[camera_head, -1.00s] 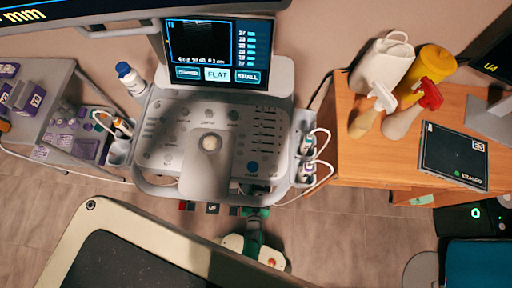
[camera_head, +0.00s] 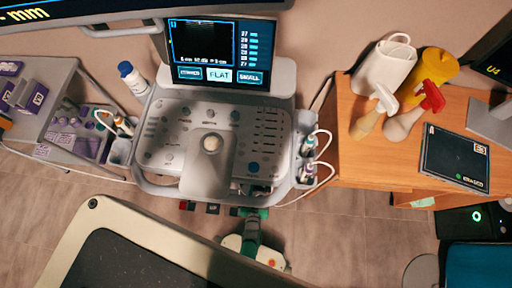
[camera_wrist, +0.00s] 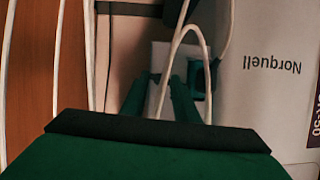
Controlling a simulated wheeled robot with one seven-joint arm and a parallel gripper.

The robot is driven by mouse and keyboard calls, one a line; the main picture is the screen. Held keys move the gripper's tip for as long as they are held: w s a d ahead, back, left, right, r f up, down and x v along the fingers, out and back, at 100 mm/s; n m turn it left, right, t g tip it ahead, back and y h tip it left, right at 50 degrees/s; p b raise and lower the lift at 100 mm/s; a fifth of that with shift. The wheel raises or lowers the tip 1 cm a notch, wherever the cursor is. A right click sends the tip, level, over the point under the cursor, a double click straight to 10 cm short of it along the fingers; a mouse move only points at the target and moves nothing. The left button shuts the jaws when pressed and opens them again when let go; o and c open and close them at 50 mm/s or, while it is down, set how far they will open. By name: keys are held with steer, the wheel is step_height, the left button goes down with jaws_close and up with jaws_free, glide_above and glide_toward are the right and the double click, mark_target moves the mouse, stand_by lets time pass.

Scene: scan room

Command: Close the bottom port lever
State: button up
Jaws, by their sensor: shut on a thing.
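My gripper (camera_head: 254,212) is green and reaches up under the front edge of the grey ultrasound console (camera_head: 160,130), at the right end of a row of small dark and red port pieces (camera_head: 213,209). In the wrist view its two green fingers (camera_wrist: 160,82) point away from me with a gap between them, by a pale plate (camera_wrist: 160,60). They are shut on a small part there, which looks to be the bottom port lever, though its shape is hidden. A dark teal piece (camera_wrist: 197,78) sits just right of the fingers.
White cables (camera_wrist: 190,35) loop across the wrist view close to the fingers. A pale panel marked Norquell (camera_wrist: 270,90) stands at the right. In the head view, an exam bed (camera_head: 85,220) lies at lower left and a wooden desk (camera_head: 360,150) at right.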

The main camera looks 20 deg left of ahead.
stand_by(0.4)
steer(key=o, duration=1)
steer(key=shift+o, duration=0.2)
steer(key=v, duration=1)
steer(key=shift+s+r, duration=0.2)
steer(key=shift+s, duration=0.1)
